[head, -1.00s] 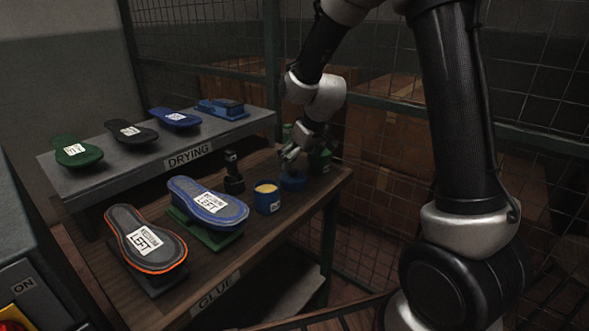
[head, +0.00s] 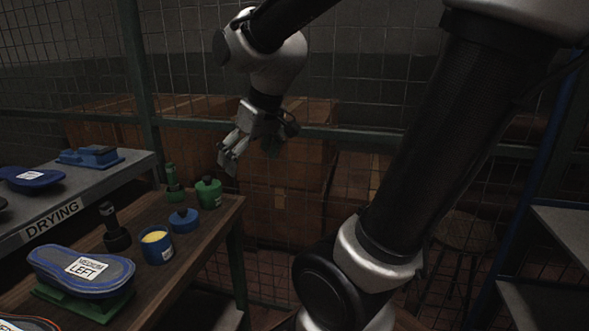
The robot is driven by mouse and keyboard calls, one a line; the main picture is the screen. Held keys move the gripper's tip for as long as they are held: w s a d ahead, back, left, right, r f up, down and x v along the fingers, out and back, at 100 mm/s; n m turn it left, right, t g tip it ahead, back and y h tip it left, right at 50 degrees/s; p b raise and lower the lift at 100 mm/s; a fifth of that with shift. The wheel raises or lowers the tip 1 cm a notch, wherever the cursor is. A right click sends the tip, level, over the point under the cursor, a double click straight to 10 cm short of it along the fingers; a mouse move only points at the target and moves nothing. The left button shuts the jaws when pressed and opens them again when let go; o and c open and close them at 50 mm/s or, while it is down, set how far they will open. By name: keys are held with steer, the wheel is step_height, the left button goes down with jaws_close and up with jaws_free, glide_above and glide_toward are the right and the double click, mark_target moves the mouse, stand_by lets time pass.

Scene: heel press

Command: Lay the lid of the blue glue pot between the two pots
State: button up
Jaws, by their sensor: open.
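The blue glue pot (head: 158,249) stands open on the bench, with pale yellow glue showing and a white label on its side. Its blue lid (head: 184,223), with a dark knob on top, lies flat on the bench between the blue pot and the green pot (head: 209,195). The lid looks apart from the green pot; I cannot tell whether it touches the blue one. The green pot has a dark-knobbed lid on. My gripper (head: 246,154) is open and empty, raised above and beyond the right edge of the bench, clear of the lid.
A dark upright tool (head: 115,234) and a green one (head: 174,187) stand near the pots. A blue sole (head: 84,268) on a green stand is at the front left. The drying shelf (head: 98,192) is behind left. Wire mesh and cardboard boxes (head: 285,180) are behind.

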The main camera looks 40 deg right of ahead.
steer(key=s+d+m+h, duration=0.1)
steer(key=s+d, duration=0.3)
steer(key=s, duration=0.8)
steer(key=shift+r+m, duration=0.25)
steer(key=shift+m, duration=0.35)
